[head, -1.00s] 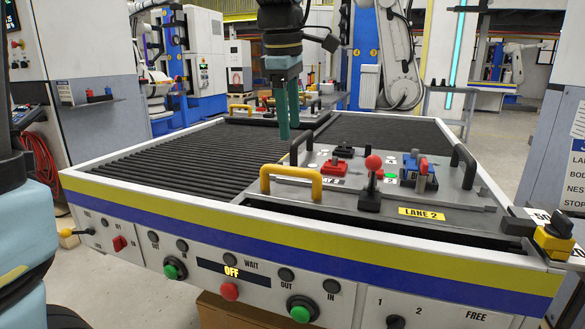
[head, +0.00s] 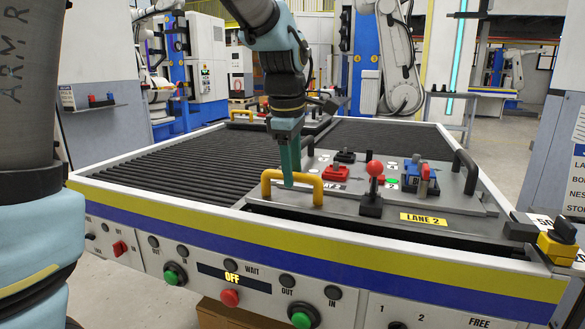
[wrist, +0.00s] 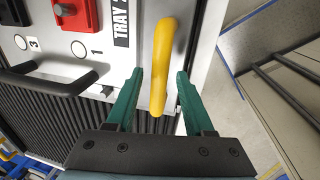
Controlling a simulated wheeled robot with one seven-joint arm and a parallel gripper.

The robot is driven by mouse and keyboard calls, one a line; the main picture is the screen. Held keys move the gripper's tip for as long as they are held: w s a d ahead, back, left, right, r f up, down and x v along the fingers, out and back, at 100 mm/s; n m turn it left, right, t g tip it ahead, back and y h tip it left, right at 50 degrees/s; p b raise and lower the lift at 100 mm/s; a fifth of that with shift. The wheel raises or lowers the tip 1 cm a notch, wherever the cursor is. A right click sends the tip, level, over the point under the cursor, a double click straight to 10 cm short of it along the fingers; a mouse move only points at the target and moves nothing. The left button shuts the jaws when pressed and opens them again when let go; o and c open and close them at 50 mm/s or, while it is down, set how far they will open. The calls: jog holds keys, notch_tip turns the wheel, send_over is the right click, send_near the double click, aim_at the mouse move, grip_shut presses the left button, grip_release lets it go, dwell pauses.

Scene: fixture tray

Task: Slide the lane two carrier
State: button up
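The lane two carrier (head: 330,207) is a grey tray labelled "LANE 2" on the right part of the roller table, with a yellow handle (head: 292,178) at its front left corner. My gripper (head: 290,180) is at this handle, fingers pointing down. In the wrist view the handle (wrist: 163,62) lies between the two green fingers of my gripper (wrist: 158,88), with a visible gap on each side. The gripper is open. The carrier bears a red-knobbed lever (head: 374,168), a red block (head: 344,157) and a blue and red fixture (head: 421,180).
Black handles stand on the carrier's right end (head: 465,170) and far left edge. Ribbed black rollers (head: 190,170) lie free to the left. A yellow and black knob (head: 557,243) sits at the table's front right corner. Another yellow-handled tray (head: 245,112) stands at the back.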

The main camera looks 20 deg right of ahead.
grip_shut()
dwell(1.2)
